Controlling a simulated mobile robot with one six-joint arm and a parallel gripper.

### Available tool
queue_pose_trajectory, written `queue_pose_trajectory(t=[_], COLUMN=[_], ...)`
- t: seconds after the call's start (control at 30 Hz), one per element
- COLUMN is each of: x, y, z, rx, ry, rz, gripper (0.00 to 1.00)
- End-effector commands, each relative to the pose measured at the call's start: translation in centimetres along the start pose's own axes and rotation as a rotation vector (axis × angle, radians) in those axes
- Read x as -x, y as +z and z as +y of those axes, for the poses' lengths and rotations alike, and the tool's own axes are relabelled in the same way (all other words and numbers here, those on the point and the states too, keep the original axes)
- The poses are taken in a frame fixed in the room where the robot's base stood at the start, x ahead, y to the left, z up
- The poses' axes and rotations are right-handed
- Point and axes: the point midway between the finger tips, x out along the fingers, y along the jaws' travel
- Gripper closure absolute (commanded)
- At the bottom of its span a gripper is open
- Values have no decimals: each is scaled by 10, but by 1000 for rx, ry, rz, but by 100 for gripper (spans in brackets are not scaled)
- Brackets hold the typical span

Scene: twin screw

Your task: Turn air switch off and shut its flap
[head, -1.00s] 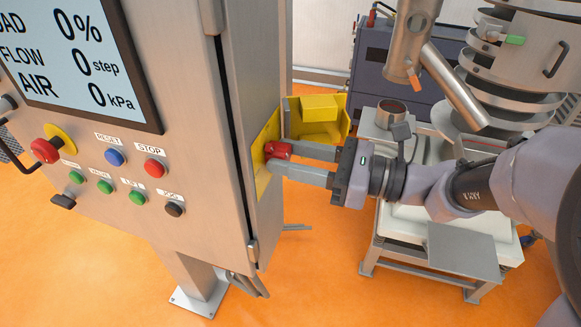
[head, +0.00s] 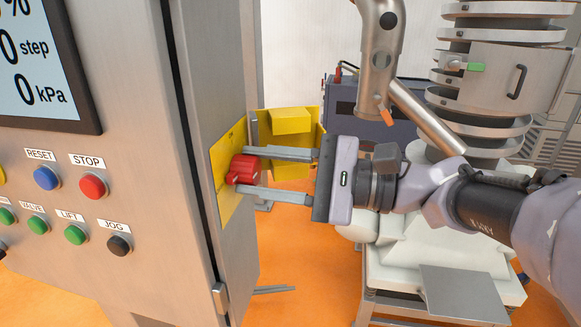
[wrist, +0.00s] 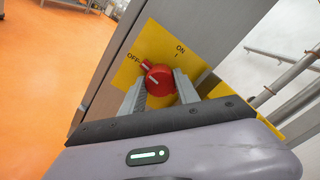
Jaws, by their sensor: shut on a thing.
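The red air switch knob (head: 243,170) sits on a yellow plate (head: 228,200) on the side of the steel cabinet. In the wrist view the knob (wrist: 160,81) lies between the fingers of my gripper (wrist: 159,90), which is shut on it. A red lug on the knob is beside the OFF label (wrist: 133,58); the ON label (wrist: 180,48) is at upper right. The knob's exact angle is hard to read. The yellow flap (head: 290,122), with a box-shaped bulge, stands open beyond the knob. My gripper also shows in the head view (head: 252,172).
The cabinet front carries a red STOP button (head: 93,186), a blue RESET button (head: 46,178) and a display (head: 40,70) at left. A steel machine (head: 490,90) with pipes stands behind my arm at right. Orange floor shows below the knob.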

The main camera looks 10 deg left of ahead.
Motion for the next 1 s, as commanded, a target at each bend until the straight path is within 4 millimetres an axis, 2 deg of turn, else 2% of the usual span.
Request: queue_pose_trajectory(t=[0.3, 0.87, 0.9, 1.0], x=[0, 0, 0, 0], y=[-1, 0, 0, 0], z=[2, 0, 0, 0], rx=[116, 142, 142, 142], ry=[2, 2, 2, 2], rz=[1, 1, 1, 1], gripper=[100, 100, 59, 41])
